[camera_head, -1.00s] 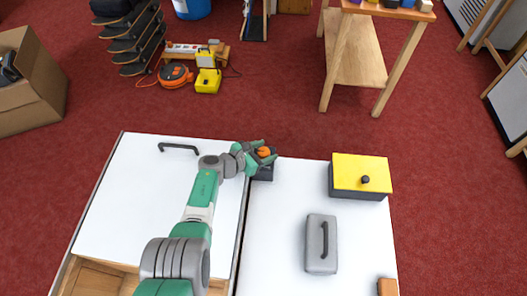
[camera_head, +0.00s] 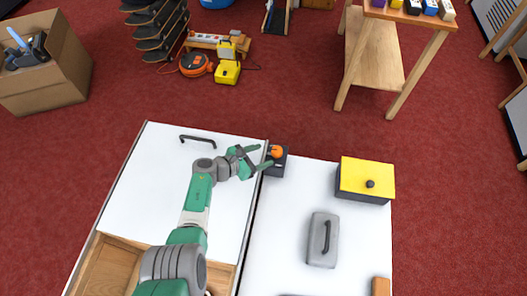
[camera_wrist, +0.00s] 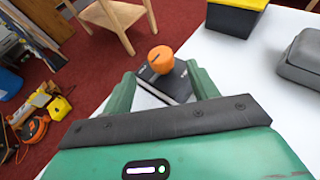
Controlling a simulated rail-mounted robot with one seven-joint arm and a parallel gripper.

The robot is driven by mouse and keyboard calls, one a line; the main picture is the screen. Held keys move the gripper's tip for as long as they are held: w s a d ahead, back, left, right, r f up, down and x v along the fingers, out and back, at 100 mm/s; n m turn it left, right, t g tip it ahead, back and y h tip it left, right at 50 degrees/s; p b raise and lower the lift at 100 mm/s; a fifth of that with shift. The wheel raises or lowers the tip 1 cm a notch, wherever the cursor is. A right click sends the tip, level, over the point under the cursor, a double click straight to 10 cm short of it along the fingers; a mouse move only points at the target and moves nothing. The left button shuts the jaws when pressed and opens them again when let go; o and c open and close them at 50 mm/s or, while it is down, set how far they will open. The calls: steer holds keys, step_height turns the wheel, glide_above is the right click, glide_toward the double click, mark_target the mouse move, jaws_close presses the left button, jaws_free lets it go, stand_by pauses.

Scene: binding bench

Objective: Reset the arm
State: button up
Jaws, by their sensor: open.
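My gripper (camera_head: 265,157) is open and empty, just left of a small dark box with an orange knob (camera_head: 276,152) on top. In the wrist view the open fingers of my gripper (camera_wrist: 163,88) stand on either side of the dark box (camera_wrist: 168,84), and the orange knob (camera_wrist: 160,59) shows beyond, between the tips. Nothing is held. My arm reaches forward over a white sliding panel (camera_head: 160,180) with a dark handle.
On the white bench top (camera_head: 290,225) are a yellow-lidded dark box (camera_head: 366,178) and a grey case with a handle (camera_head: 323,240). An open wooden compartment (camera_head: 108,265) is at the lower left. A wooden table (camera_head: 375,60) stands beyond the bench.

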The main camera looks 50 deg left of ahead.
stand_by(0.4)
steer(key=w+d+r+m, duration=0.4)
steer(key=w+r+m, duration=0.15)
steer(key=r, duration=0.35)
steer(key=w+d+r+m+t, duration=0.1)
steer(key=w+d+r+m, duration=0.5)
steer(key=r, duration=0.4)
steer(key=w+d+r+m, duration=0.3)
steer(key=w+r+m, duration=0.1)
steer(key=r+m, duration=0.4)
steer(key=s+d+r+m+t+y, duration=0.1)
steer(key=d+r+m+t, duration=0.15)
steer(key=d+r, duration=0.55)
steer(key=s+d+r+m+t+y, duration=0.1)
steer(key=d+r+m, duration=0.3)
steer(key=r, duration=0.8)
steer(key=s+d+r+m+t, duration=0.4)
steer(key=s+d+r, duration=0.2)
steer(key=s+r, duration=0.5)
steer(key=s+d+r+m+t, duration=0.35)
steer(key=s+d+r, duration=0.35)
steer(key=s+r, duration=0.4)
step_height(320, 180, up, 23)
steer(key=p, duration=2.3)
steer(key=shift+w+a+m+y, duration=0.3)
steer(key=shift+a+m, duration=0.05)
steer(key=shift+a, duration=0.1)
